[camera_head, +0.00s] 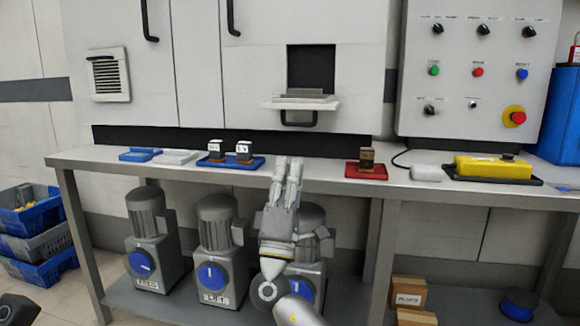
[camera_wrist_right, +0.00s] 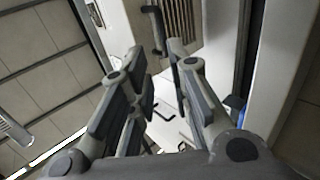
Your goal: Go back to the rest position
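My right gripper (camera_head: 288,162) is raised in front of the workbench, fingers pointing up and away toward the bench edge. In the right wrist view its two fingers (camera_wrist_right: 157,56) stand apart with a clear gap and nothing between them. My left gripper does not show clearly; only a dark piece shows in the bottom left corner of the head view, and I cannot tell what part it is.
The workbench (camera_head: 325,178) holds a blue tray (camera_head: 230,163) with two labelled items, a red tray (camera_head: 366,174) with a brown block, and a yellow case (camera_head: 492,167). Motors (camera_head: 218,250) stand below. Blue and grey crates (camera_head: 42,272) are stacked at left.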

